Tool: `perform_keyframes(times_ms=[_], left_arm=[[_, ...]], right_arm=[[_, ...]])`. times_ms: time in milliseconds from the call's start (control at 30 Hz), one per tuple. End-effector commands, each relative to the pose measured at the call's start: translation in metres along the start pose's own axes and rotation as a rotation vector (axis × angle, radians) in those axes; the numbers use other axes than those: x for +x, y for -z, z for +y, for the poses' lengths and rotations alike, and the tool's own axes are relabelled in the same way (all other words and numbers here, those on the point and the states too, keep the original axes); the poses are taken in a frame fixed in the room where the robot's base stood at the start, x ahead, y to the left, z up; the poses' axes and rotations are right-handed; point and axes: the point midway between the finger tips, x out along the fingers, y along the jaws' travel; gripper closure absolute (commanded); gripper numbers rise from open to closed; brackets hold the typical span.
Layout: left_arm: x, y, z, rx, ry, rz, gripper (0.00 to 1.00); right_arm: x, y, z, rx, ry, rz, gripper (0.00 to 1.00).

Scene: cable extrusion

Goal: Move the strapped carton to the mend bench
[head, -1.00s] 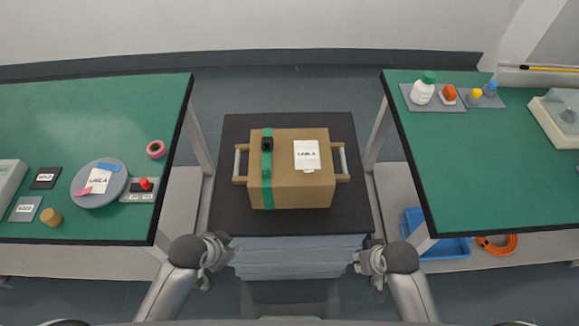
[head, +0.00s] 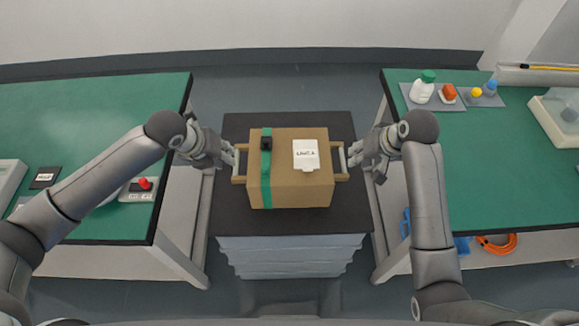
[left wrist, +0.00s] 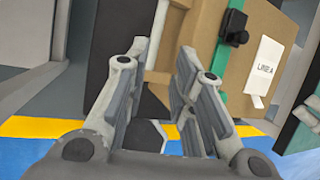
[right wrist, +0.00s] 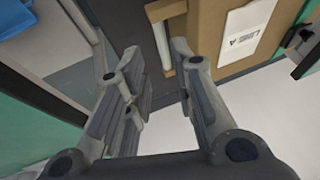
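The strapped carton (head: 290,180) is a brown box with a green strap, a black buckle, a white label and a wooden handle on each side. It sits on a dark-topped stand (head: 240,125) between two green benches. My left gripper (head: 232,158) is at the carton's left handle; its fingers are apart in the left wrist view (left wrist: 160,75). My right gripper (head: 352,158) is at the right handle; its fingers are apart in the right wrist view (right wrist: 158,65), with a handle (right wrist: 168,12) just beyond them. I cannot tell whether either gripper touches a handle. Which bench is the mend bench is not marked.
The left bench (head: 100,110) holds a box with a red button (head: 140,188) and a black card (head: 44,177); my arm covers part of it. The right bench (head: 480,180) has bottles (head: 422,90) at the back and open surface in front. An orange cable coil (head: 496,244) lies below.

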Motion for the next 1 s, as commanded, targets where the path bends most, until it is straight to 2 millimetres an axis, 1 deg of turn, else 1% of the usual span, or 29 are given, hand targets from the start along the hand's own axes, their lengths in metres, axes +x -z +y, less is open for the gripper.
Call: perform_keyframes(times_ms=[33,133,433,533,667,1000], left_arm=[[-0.001,-0.005,0.004,0.026,-0.006,-0.003,0.76],[-0.002,-0.009,0.006,0.054,-0.009,-0.004,0.76],[-0.002,-0.009,0.006,0.056,-0.009,-0.004,0.76],[0.003,-0.009,0.006,0.055,-0.008,-0.003,0.76],[0.018,-0.009,0.006,0.054,-0.008,-0.002,0.76],[0.073,-0.009,0.006,0.053,-0.008,-0.002,0.76]], right_arm=[[-0.001,0.004,-0.001,0.003,0.004,0.002,0.76],[-0.001,0.008,-0.002,0.006,0.007,0.001,0.76],[-0.001,0.008,-0.002,0.006,0.008,0.001,0.76],[0.004,0.007,-0.002,0.007,0.008,-0.001,0.76],[0.018,0.007,-0.002,0.008,0.009,-0.002,0.76],[0.074,0.007,-0.003,0.006,0.009,-0.001,0.76]])
